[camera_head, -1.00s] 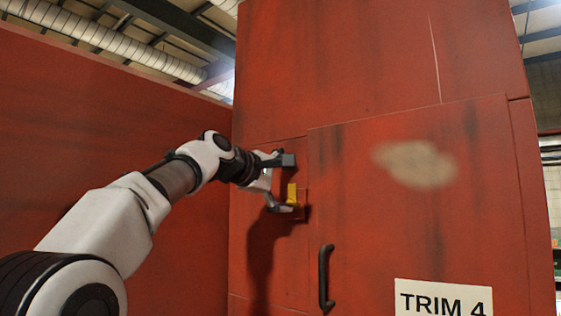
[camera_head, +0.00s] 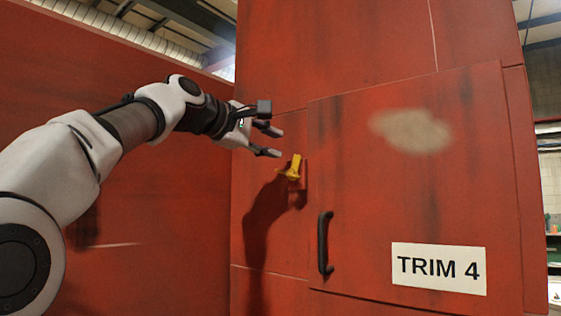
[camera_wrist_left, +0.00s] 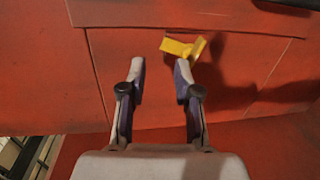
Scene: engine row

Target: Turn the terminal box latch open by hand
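The yellow latch (camera_head: 292,168) sits on the red cabinet front, left of the door's edge, tilted in the picture. It also shows in the left wrist view (camera_wrist_left: 183,47), just beyond and right of the fingertips. My left gripper (camera_head: 271,141) is open and empty, up and to the left of the latch, apart from it in the head view. In the left wrist view the two fingers (camera_wrist_left: 160,72) stand apart with nothing between them. My right gripper is not in view.
The red door (camera_head: 410,190) has a black handle (camera_head: 325,243) below and right of the latch. A white TRIM 4 label (camera_head: 438,268) is on the door. A red wall (camera_head: 150,205) runs along the left behind my arm.

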